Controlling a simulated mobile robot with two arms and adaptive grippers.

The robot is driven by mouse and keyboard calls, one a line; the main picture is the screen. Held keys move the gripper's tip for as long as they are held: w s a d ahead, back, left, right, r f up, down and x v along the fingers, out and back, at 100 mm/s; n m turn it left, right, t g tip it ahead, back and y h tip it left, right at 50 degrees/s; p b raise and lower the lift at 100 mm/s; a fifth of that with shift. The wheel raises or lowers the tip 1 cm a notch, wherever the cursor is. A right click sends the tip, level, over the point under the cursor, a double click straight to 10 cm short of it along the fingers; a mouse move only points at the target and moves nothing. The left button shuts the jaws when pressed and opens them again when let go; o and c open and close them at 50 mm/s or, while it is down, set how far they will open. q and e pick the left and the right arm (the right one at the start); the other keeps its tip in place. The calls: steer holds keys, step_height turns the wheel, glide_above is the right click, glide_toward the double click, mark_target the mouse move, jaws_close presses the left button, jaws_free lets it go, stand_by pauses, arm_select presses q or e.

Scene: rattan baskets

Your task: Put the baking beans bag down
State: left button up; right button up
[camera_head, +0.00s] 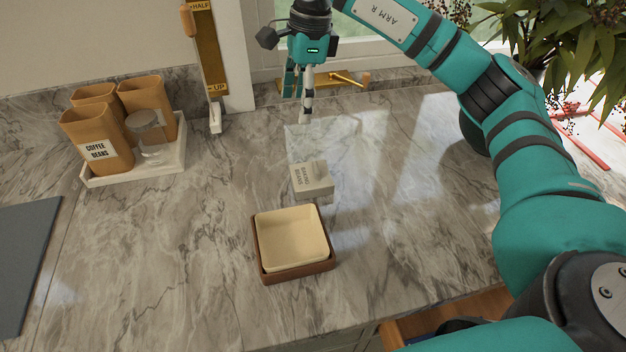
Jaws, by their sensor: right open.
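A small pale bag with printed lettering, which looks like the baking beans bag (312,182), is on the marble counter just behind a square cream dish. It is apart from any gripper. My right gripper (300,95) is open and empty, pointing down above the counter farther back, near the window. Its fingers are seen nearly edge-on. My left gripper is out of view.
The cream dish (290,240) sits in a brown square tray (298,278). Orange canisters (95,140) and a glass jar (148,140) stand on a white tray (135,168) at left. A dark mat (20,260) lies far left. A plant (570,40) is at right. Counter between is clear.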

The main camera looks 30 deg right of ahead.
steer(key=s+d+h, duration=0.1)
steer(key=d+h, duration=0.1)
steer(key=d, duration=0.2)
steer(key=p, duration=0.3)
glide_above(316, 166)
steer(key=f, duration=1.1)
steer(key=shift+s+f, duration=0.25)
steer(key=shift+f, duration=0.25)
steer(key=shift+f+p, duration=0.45)
steer(key=shift+f, duration=0.15)
step_height(316, 166, down, 4)
steer(key=shift+w+r+p, duration=0.15)
steer(key=shift+r+p, duration=0.05)
steer(key=shift+p, duration=0.55)
steer(key=shift+f, duration=0.3)
jaws_close()
